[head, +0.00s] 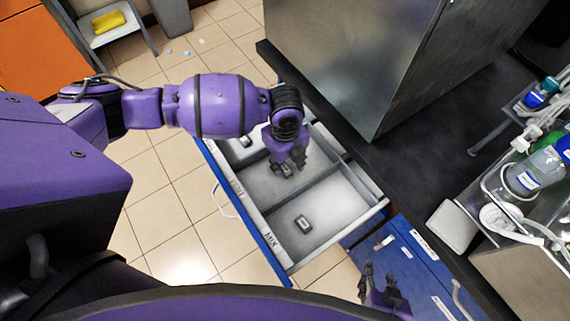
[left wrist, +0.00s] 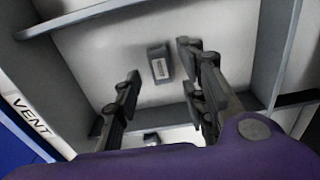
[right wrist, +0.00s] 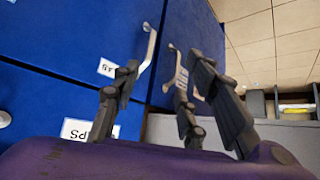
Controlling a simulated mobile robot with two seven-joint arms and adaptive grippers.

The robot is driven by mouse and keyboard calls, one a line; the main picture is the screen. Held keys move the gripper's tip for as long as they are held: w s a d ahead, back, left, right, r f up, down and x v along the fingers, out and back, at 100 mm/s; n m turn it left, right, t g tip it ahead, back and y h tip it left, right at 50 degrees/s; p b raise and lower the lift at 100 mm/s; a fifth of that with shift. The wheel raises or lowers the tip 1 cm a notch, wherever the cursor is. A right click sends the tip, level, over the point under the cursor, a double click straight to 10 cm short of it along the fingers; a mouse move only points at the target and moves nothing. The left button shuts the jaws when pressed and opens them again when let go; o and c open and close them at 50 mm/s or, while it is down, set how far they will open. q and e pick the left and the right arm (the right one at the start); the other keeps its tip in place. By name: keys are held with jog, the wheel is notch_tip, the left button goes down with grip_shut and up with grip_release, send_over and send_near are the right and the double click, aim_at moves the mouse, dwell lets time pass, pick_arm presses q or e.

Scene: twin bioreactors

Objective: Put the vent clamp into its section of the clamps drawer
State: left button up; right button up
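The open clamps drawer (head: 278,262) has several sections. My left gripper (head: 290,163) reaches down into its middle section. In the left wrist view, my left gripper (left wrist: 160,59) is open. A small dark clamp with a pale label (left wrist: 158,65) lies on the section floor between and beyond the fingertips, with gaps on both sides. The VENT label (left wrist: 28,116) is on the drawer front beside this section. In the head view the clamp (head: 286,171) is partly hidden by the fingers. My right gripper (right wrist: 160,70) is open and empty near blue drawer fronts; it also shows in the head view (head: 380,280).
Another clamp (head: 303,223) lies in the near section marked MIX (head: 271,241). A third small object (head: 245,141) lies in the far section. Grey dividers (head: 300,194) separate the sections. A dark counter (head: 425,160) with a large metal box (head: 350,60) borders the drawer.

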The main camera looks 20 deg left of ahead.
aim_at(286, 168)
pick_arm(q)
notch_tip(286, 168, up, 10)
jog(key=shift+p, duration=0.3)
dwell(0.3)
